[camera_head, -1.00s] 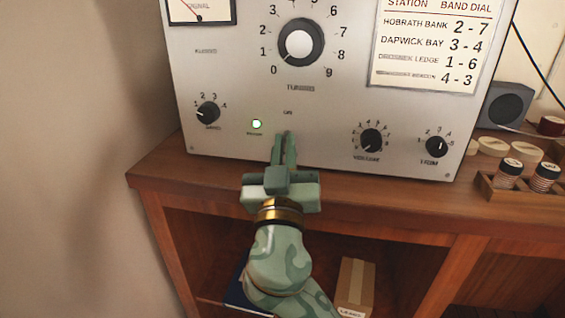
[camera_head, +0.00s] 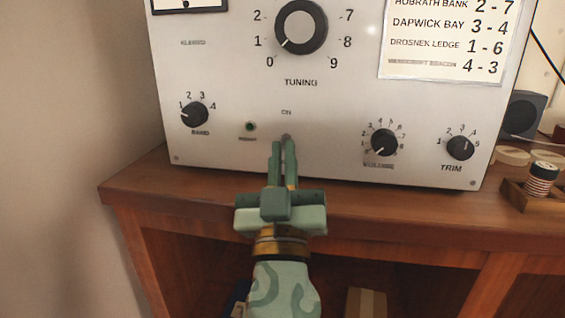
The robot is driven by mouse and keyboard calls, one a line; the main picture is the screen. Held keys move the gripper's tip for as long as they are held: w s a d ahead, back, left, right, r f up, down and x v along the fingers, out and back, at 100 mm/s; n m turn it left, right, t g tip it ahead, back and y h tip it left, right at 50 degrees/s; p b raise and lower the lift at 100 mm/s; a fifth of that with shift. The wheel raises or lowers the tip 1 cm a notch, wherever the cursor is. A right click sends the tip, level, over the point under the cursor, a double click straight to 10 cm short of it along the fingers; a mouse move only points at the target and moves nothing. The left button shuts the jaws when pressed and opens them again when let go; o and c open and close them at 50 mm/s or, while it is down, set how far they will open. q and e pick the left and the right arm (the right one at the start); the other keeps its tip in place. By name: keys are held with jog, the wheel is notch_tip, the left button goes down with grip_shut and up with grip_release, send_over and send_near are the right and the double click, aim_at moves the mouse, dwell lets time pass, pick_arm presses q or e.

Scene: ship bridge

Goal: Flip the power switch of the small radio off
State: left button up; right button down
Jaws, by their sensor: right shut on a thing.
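The radio (camera_head: 225,75) stands on the wooden shelf top, its pale front panel facing me. Below the "ON" label, the small power switch (camera_head: 286,137) shows only as a bit of its lever at my fingertips; the rest is hidden behind them. My right gripper (camera_head: 284,146) comes up from below and is shut on the switch lever. The indicator light (camera_head: 250,127) left of the switch is dark green and unlit. My left gripper is not in view.
The panel also has a tuning knob (camera_head: 301,27), a band knob (camera_head: 194,115), a volume knob (camera_head: 384,142) and a trim knob (camera_head: 460,148). A wooden tray (camera_head: 524,197) with a striped spool (camera_head: 541,181) is at the right. The shelf top (camera_head: 390,200) before the radio is clear.

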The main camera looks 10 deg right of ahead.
jog(key=shift+f, duration=0.25)
jog(key=c, duration=1.6)
grip_release()
jog(key=shift+w, duration=0.1)
jog(key=shift+o, duration=0.2)
jog(key=shift+r, duration=0.1)
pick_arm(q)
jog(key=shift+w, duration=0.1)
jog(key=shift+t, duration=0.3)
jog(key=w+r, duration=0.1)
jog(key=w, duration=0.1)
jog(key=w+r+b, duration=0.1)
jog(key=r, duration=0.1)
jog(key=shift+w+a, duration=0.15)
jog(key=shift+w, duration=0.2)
pick_arm(e)
jog(key=v, duration=1.6)
